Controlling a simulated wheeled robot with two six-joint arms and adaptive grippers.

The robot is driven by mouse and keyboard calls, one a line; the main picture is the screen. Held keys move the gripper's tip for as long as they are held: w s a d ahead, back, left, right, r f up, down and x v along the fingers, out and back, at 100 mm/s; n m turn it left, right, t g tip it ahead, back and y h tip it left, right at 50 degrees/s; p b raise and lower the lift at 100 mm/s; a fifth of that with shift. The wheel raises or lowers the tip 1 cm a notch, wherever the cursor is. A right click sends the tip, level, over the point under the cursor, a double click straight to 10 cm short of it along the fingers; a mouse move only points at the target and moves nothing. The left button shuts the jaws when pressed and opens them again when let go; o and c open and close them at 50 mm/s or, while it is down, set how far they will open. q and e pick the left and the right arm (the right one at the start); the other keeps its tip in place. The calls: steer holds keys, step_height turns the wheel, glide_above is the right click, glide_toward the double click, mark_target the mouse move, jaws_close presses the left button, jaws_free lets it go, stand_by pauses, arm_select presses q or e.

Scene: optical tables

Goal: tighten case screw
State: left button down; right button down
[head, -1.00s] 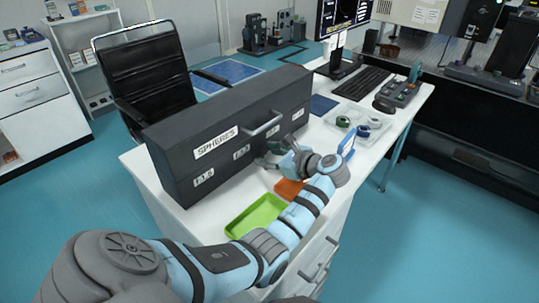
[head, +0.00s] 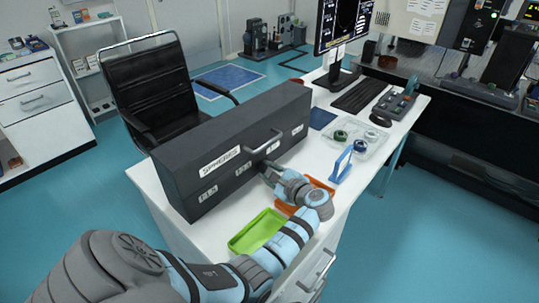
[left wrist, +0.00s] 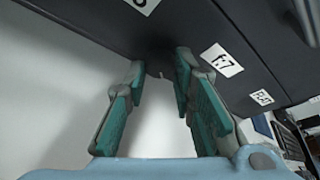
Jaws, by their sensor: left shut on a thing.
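The dark grey case (head: 212,150) with a SPHERES label and a front handle (head: 263,141) stands on the white desk. My left gripper (head: 264,166) is at the case's front face, below the handle. In the left wrist view its teal-padded fingers (left wrist: 160,74) reach to the case's dark underside or front (left wrist: 95,25), near the labels. My right gripper is in neither view.
A green tray (head: 236,243) and an orange tray (head: 321,184) lie in front of the case. A blue stand (head: 342,163) and a clear tray (head: 371,151) with round parts are to the right. Keyboard (head: 360,94) and monitor are behind. A chair (head: 155,90) stands behind the case.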

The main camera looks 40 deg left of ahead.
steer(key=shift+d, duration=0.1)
arm_select(q)
steer(key=c, duration=1.4)
jaws_free()
steer(key=shift+o, duration=0.3)
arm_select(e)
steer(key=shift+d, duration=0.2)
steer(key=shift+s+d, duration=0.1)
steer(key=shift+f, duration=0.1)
